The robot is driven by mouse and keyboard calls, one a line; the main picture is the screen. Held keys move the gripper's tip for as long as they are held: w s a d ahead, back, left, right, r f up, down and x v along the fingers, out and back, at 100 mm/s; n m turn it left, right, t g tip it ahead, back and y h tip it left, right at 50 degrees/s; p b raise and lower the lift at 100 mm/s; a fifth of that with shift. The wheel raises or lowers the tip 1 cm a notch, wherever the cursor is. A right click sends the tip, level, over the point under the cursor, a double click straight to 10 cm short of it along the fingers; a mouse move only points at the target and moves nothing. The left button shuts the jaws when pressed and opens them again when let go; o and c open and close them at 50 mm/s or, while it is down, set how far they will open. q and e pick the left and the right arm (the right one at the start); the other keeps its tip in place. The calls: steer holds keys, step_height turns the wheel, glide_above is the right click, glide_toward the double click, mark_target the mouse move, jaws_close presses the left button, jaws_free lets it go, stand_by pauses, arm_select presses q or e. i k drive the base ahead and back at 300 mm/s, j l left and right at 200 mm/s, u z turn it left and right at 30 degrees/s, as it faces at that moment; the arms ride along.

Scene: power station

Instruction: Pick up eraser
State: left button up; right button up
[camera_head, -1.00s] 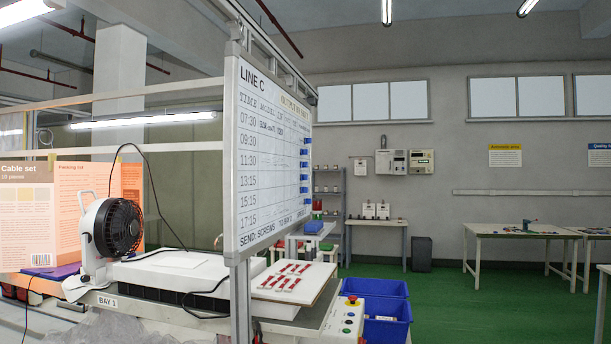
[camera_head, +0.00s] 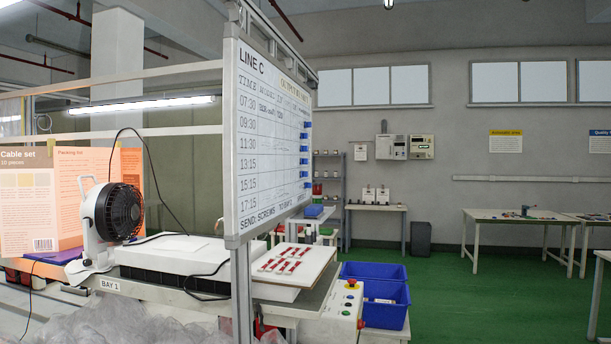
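I cannot make out an eraser for certain in the head view. A whiteboard (camera_head: 266,140) headed "LINE C", with handwritten times and notes, stands left of centre on a metal frame. Several small blue pieces (camera_head: 304,160) sit along its right edge; they are too small to identify. Neither of my grippers is in view.
Below the board, a workbench marked BAY 1 (camera_head: 111,286) holds a fan (camera_head: 112,222), a white box (camera_head: 175,250) and a panel with red pieces (camera_head: 292,260). Blue bins (camera_head: 385,312) stand right of it. Open green floor (camera_head: 480,310) lies right, before a far table (camera_head: 515,216).

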mark_target(313, 211)
steer(key=k+l+z, duration=0.15)
steer(key=k+z, duration=0.2)
steer(key=k, duration=0.3)
steer(key=i+l+z, duration=0.1)
steer(key=z, duration=0.3)
steer(key=i+z, duration=0.55)
steer(key=z, duration=0.25)
steer(key=i+j, duration=0.1)
steer(key=i, duration=0.6)
steer(key=i+j, duration=0.15)
steer(key=i, duration=0.5)
steer(key=i+j, duration=0.1)
steer(key=i, duration=0.6)
steer(key=i+j, duration=0.15)
steer(key=i, duration=0.55)
steer(key=i+u, duration=0.25)
steer(key=u, duration=0.15)
steer(key=i+l+u, duration=0.15)
steer(key=u, duration=0.2)
steer(key=i+l+u, duration=0.2)
steer(key=i+u, duration=0.2)
steer(key=i+l+u, duration=0.15)
steer(key=u, duration=0.25)
steer(key=l, duration=0.1)
